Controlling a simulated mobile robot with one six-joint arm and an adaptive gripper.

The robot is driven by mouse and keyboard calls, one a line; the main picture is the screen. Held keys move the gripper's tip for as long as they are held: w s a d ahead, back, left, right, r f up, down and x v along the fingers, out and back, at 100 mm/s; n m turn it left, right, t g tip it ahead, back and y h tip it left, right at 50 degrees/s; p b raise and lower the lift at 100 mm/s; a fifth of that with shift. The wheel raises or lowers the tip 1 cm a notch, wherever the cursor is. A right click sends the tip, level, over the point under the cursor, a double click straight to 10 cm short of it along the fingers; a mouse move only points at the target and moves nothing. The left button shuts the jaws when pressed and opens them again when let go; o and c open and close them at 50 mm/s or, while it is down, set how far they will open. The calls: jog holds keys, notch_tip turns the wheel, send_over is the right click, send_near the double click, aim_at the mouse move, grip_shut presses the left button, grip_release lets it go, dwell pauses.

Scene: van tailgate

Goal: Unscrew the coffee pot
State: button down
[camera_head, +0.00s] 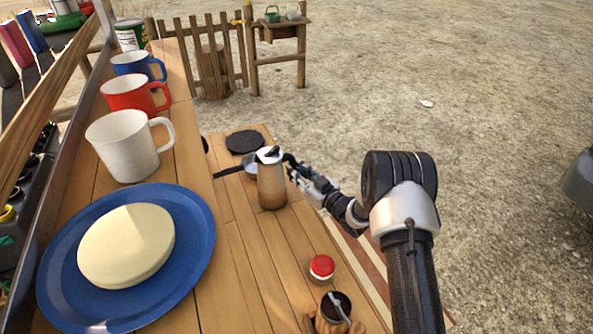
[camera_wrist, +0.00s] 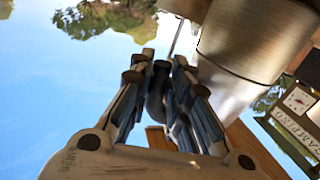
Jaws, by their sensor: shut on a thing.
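The coffee pot (camera_head: 271,185) stands upright on the lower wooden shelf, with a shiny brownish body, a pale top and a black knob. My gripper (camera_head: 293,165) reaches in from the right and meets the pot's right side. In the wrist view the pot's metal body (camera_wrist: 255,45) fills the upper right, with a seam line across it. My gripper's fingers (camera_wrist: 160,72) are closed around a dark piece beside the body, which looks like the pot's handle. The fingers hide most of the handle.
A dark round disc (camera_head: 245,141) and a small pan (camera_head: 250,164) lie behind the pot. A red-lidded jar (camera_head: 322,267) and a dark cup with a spoon (camera_head: 337,307) stand in front. Mugs and a blue plate (camera_head: 195,245) occupy the upper shelf at left.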

jog(key=shift+f, duration=0.35)
dwell(0.4)
jog(key=shift+w+a+f+n+g+y, duration=0.15)
jog(key=shift+w+n+g+y, duration=0.1)
jog(key=shift+n+g+y, duration=0.3)
jog(key=shift+n+g+y, duration=0.75)
jog(key=shift+g+y, duration=0.2)
jog(key=shift+g, duration=0.1)
jog(key=shift+w+r+p, duration=0.1)
jog(key=shift+r+p, duration=1.45)
jog(key=shift+r, duration=1.85)
